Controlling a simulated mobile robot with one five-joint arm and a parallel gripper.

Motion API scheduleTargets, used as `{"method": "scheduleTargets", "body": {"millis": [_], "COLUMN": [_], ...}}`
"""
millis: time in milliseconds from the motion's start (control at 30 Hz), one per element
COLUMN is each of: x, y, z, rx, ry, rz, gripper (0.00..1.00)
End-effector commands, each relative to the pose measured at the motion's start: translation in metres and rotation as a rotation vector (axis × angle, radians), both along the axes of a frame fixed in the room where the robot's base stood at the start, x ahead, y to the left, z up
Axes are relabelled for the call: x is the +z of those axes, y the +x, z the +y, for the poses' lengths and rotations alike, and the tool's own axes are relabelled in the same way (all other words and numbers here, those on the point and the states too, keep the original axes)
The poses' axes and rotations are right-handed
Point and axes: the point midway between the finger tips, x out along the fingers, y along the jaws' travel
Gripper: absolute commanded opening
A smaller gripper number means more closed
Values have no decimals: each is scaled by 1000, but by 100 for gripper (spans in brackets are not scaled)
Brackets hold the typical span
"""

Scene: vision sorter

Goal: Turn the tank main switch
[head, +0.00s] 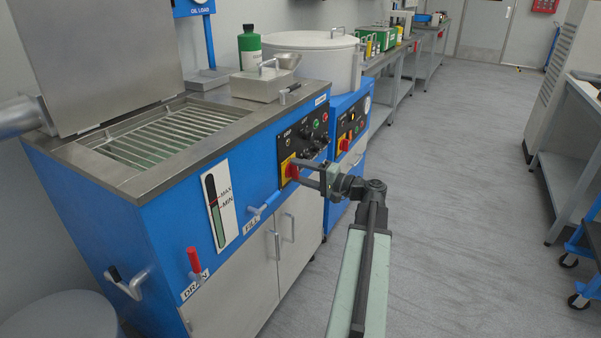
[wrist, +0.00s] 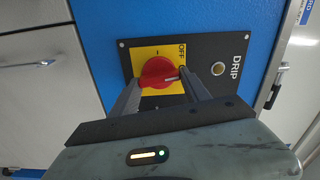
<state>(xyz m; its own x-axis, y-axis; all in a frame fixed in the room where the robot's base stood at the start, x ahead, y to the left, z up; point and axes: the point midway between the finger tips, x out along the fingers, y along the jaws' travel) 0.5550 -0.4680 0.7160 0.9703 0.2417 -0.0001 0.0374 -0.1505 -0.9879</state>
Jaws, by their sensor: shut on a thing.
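The tank main switch is a red rotary knob (wrist: 157,73) on a yellow plate (wrist: 148,52) marked OFF, on the black panel labelled DRIP. In the wrist view a white mark on the knob lies towards its right side, near the OFF side. In the head view the yellow plate (head: 285,168) is on the front of the blue tank (head: 180,205), with the knob partly hidden. My gripper (head: 299,173) reaches it from the right. In the wrist view my gripper (wrist: 162,86) is shut on the knob, one finger on each side.
A blue FILL lever (head: 263,203) and a red DRAIN lever (head: 193,260) stick out left of my gripper. Cabinet doors with handles (head: 291,228) are below. A second blue unit with a white drum (head: 305,58) stands behind. The grey floor (head: 460,200) to the right is clear.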

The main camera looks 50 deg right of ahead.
Motion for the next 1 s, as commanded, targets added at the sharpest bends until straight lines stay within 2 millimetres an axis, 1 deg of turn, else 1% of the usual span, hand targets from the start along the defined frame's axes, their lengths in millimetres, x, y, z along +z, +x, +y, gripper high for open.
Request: {"method": "scheduleTargets", "body": {"millis": [200, 400, 900, 933, 1000], "x": [-1, -1, -2, -2, -1], "y": [-1, -1, -1, -1, -1], "z": [-2, -3, -3, -3, -3], "rx": [-6, -6, -7, -7, -7], "ry": [102, 151, 166, 166, 166], "rz": [26, 39, 43, 43, 42], "gripper": [14, 14, 14, 60, 76]}}
